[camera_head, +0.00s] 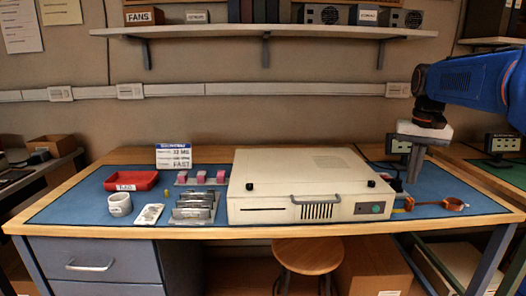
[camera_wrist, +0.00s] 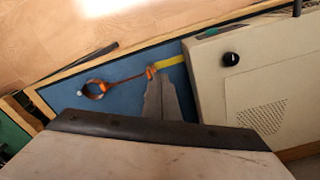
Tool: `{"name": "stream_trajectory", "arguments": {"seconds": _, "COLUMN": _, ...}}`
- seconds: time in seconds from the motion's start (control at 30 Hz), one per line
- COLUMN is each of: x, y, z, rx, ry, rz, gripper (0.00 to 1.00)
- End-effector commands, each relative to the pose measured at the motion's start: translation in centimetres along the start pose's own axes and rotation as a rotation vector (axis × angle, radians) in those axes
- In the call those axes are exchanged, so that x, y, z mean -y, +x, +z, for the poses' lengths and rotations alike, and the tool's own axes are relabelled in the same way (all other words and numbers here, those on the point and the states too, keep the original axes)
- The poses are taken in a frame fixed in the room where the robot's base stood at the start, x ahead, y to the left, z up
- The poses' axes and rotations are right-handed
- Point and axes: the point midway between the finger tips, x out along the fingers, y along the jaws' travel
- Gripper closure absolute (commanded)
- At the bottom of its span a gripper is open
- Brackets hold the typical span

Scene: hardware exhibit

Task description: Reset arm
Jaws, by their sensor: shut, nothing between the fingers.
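My gripper (camera_head: 414,166) points down at the end of my blue arm, above the right side of the workbench. It is shut and empty, just right of the beige computer case (camera_head: 300,168). In the wrist view my gripper (camera_wrist: 158,80) shows with its fingers together, between the case (camera_wrist: 262,85) and an orange wrist strap (camera_wrist: 97,88) with a cord. The strap (camera_head: 452,203) lies on the blue mat (camera_head: 70,208) right of the case. The fingers seem to be above the mat, touching nothing that I can make out.
A red tray (camera_head: 131,180), a white mug (camera_head: 119,204), a card rack (camera_head: 195,208) and a small sign (camera_head: 173,156) stand on the left of the bench. A shelf (camera_head: 265,31) with boxes hangs above. A wooden stool (camera_head: 307,256) is below the front edge.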

Motion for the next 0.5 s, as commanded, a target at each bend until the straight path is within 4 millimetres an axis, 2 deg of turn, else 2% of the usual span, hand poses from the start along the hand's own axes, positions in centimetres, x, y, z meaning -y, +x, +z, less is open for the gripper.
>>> {"name": "stream_trajectory", "arguments": {"seconds": 0.27, "x": 1.0, "y": 0.8, "z": 5.2, "rx": -0.055, "ry": -0.066, "rz": -0.012, "gripper": 1.00}}
{"name": "stream_trajectory", "arguments": {"seconds": 0.5, "x": 1.7, "y": 2.8, "z": 11.8, "rx": -0.126, "ry": -0.152, "rz": -0.028, "gripper": 1.00}}
